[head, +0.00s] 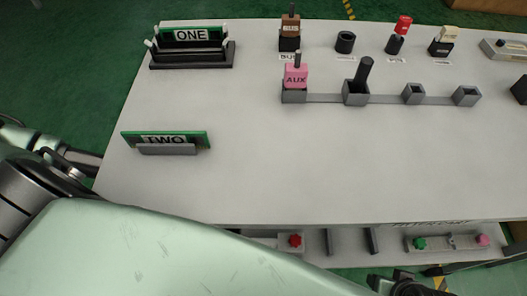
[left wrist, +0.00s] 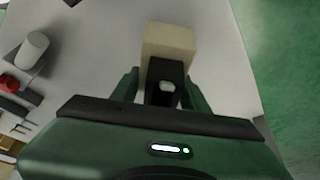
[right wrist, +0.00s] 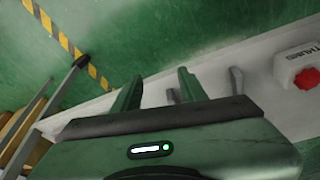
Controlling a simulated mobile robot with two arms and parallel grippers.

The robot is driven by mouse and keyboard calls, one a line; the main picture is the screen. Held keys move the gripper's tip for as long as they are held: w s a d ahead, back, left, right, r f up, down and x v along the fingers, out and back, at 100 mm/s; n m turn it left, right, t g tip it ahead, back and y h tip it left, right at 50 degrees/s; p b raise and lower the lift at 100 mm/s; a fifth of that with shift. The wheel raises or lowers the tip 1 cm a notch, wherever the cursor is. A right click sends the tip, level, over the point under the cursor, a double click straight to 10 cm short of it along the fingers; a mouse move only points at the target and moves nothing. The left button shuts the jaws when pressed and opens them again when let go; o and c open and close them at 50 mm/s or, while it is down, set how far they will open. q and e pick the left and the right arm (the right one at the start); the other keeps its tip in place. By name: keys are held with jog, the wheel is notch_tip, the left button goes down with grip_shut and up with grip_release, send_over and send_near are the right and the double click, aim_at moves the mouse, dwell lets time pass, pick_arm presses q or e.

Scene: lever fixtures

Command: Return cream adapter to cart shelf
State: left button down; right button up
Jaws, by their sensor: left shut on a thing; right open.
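In the left wrist view, a cream block (left wrist: 168,40), which looks like the cream adapter, has a black part (left wrist: 166,72) with a pale round spot. My left gripper (left wrist: 161,84) is shut on this black part, with the cream block just past the fingertips. A white surface (left wrist: 215,50) lies below; I cannot tell whether the block touches it. My right gripper (right wrist: 158,84) is open and empty, near a white ledge with grey pegs (right wrist: 236,82). I cannot make out either gripper's fingers in the head view.
The white tabletop (head: 260,160) holds the ONE rack (head: 192,45), TWO board (head: 166,140), pink AUX block (head: 296,76) and a cream-topped black piece (head: 445,40). A lower shelf carries a red knob (head: 295,240) and pegs. A white cylinder (left wrist: 33,48) stands left of my left gripper.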

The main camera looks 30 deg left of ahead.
pick_arm(q)
jog(key=shift+w+d+r+p, duration=0.15)
jog(key=shift+w+d+p, duration=0.15)
jog(key=shift+w, duration=0.3)
jog(key=shift+w+d+r+p, duration=0.1)
jog(key=shift+w+d+p, duration=0.05)
jog(key=shift+w+p, duration=0.35)
jog(key=w+d, duration=0.1)
jog(key=w, duration=0.3)
jog(key=w+d, duration=0.2)
jog(key=w, duration=0.3)
jog(key=w+d+b, duration=0.1)
jog(key=w, duration=0.3)
jog(key=shift+w+d+f, duration=0.15)
jog(key=shift+d+f, duration=0.1)
jog(key=shift+w+d, duration=0.1)
jog(key=shift+w, duration=0.15)
jog(key=shift+w+f, duration=0.1)
jog(key=shift+f, duration=0.1)
jog(key=shift+f+b, duration=0.4)
jog(key=shift+f, duration=1.15)
pick_arm(e)
jog(key=shift+r, duration=0.15)
pick_arm(q)
jog(key=shift+f, duration=0.1)
jog(key=c, duration=0.7)
grip_release()
pick_arm(e)
jog(key=shift+r, duration=0.15)
